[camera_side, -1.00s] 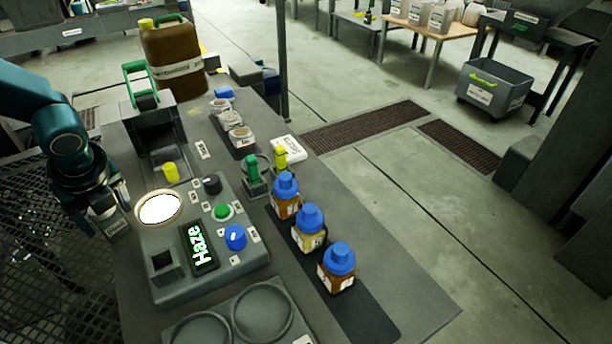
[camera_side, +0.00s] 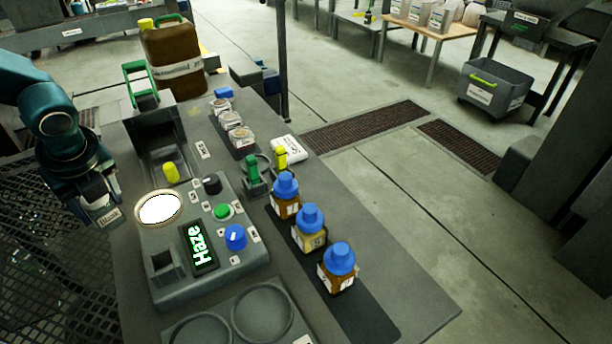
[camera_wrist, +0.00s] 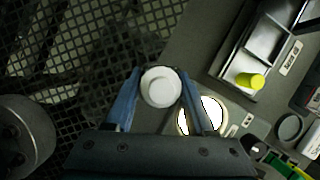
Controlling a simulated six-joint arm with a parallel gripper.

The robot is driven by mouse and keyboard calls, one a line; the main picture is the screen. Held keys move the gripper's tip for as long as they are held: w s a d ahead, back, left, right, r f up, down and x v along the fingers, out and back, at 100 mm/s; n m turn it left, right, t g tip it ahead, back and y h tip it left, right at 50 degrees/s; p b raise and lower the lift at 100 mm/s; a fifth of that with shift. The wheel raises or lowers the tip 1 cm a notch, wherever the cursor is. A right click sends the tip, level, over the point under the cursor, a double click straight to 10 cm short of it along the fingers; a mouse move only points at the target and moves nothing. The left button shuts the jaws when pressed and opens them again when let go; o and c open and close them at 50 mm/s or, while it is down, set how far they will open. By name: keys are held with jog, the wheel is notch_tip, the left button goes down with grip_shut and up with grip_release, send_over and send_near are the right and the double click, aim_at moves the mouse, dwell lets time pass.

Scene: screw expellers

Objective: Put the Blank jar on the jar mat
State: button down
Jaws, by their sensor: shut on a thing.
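My gripper (camera_side: 97,195) is at the left of the side view, beside the round lit disc. It is shut on the Blank jar (camera_side: 108,216), whose label reads "Blank". In the wrist view the jar's round white lid (camera_wrist: 160,88) sits between the two blue fingers of my gripper (camera_wrist: 158,84). The jar is held to the left of the lit disc, apart from it. A dark mat (camera_side: 247,152), which looks like the jar mat, lies at the back of the bench and bears several small pale-topped jars (camera_side: 232,120).
A grey console carries the lit disc (camera_side: 160,208), a "Haze" display (camera_side: 198,249) and knobs. Blue-capped bottles (camera_side: 309,228) stand on another dark strip (camera_side: 366,312) at the right. Green and yellow upright pieces (camera_side: 253,170) and a large brown canister (camera_side: 176,62) also stand on the bench.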

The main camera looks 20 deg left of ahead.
notch_tip(320, 180, up, 2)
jog(key=shift+r, duration=0.1)
jog(key=s+a+r, duration=0.6)
jog(key=a, duration=0.3)
jog(key=w+d+m+t+h, duration=0.1)
jog(key=w+d+m, duration=0.3)
jog(key=d, duration=0.4)
jog(key=w+d+r+m+t+h, duration=0.1)
jog(key=w+d+m, duration=0.2)
jog(key=w+d, duration=0.35)
jog(key=w+d+m+h, duration=0.1)
jog(key=w+d+m, duration=0.25)
jog(key=d, duration=0.55)
jog(key=s+d+f+m+h, duration=0.1)
jog(key=s+d+m, duration=0.3)
jog(key=d, duration=0.5)
jog(key=s+d+f+m+h, duration=0.1)
jog(key=s+d+m+h, duration=0.2)
jog(key=d, duration=0.6)
jog(key=s+d+f+m, duration=0.1)
jog(key=s+d+m, duration=0.3)
jog(key=d, duration=0.5)
jog(key=shift+m+g, duration=0.3)
jog(key=shift+m, duration=0.25)
jog(key=f, duration=0.2)
jog(key=d+f, duration=0.1)
jog(key=f, duration=0.2)
jog(key=s+d+f, duration=0.1)
jog(key=f, duration=0.1)
jog(key=shift+f, duration=0.7)
